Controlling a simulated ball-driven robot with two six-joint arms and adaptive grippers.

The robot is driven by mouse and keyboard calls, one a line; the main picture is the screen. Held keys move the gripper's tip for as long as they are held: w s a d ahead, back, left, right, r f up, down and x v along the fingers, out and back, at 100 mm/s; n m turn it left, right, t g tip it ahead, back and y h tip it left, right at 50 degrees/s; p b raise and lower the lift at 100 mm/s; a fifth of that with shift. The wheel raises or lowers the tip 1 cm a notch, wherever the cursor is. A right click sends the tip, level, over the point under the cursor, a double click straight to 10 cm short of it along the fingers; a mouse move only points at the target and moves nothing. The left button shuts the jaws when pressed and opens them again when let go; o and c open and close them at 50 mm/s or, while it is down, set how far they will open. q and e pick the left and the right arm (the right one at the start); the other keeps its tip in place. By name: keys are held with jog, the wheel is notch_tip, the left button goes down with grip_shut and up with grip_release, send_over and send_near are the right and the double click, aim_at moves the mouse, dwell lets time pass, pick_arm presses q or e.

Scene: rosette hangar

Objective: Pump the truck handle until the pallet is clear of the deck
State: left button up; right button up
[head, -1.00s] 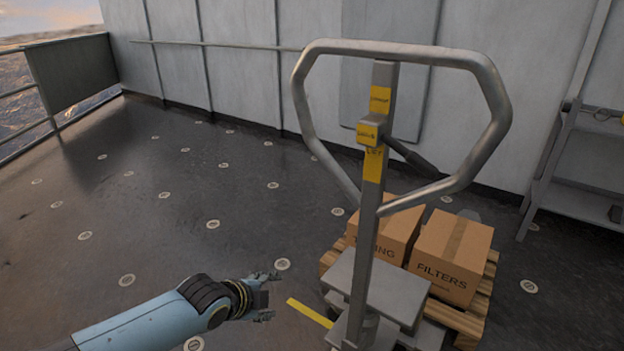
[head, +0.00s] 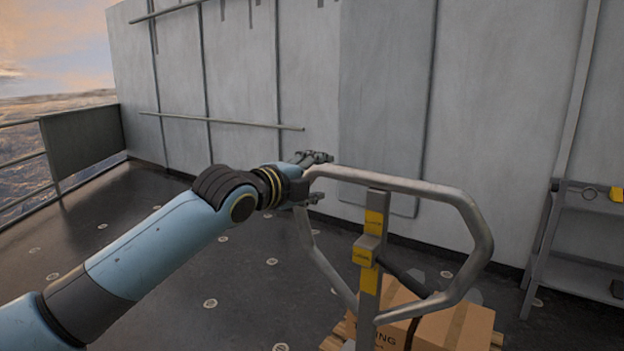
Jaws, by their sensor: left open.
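The truck handle (head: 400,184) is a grey metal loop on an upright post with yellow labels (head: 374,222) and a dark lever. My left gripper (head: 322,178) is open at the loop's upper left corner, one finger above the bar and one below. I cannot tell whether it touches the bar. Behind the post, cardboard boxes (head: 455,326) sit on the wooden pallet (head: 334,340), of which only a small edge shows. The pallet's underside and its gap to the deck are out of view. My right gripper is not in view.
The dark deck (head: 160,262) with round fittings is open to the left. A grey wall (head: 240,90) stands behind the truck. A railing (head: 25,160) runs at the far left. A metal rack (head: 580,240) stands at the right.

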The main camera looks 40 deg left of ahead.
aim_at(336, 175)
pick_arm(q)
jog(key=w+b, duration=0.1)
jog(key=w, duration=0.1)
jog(key=w+b, duration=0.1)
jog(key=w, duration=0.1)
jog(key=w+f+b, duration=0.1)
jog(key=w, duration=0.1)
jog(key=shift+w+f+b, duration=0.1)
jog(key=shift+w+b, duration=0.2)
jog(key=shift+b, duration=0.05)
jog(key=shift+w+f+b, duration=0.1)
jog(key=shift+w+b, duration=0.3)
jog(key=shift+w, duration=0.6)
grip_shut()
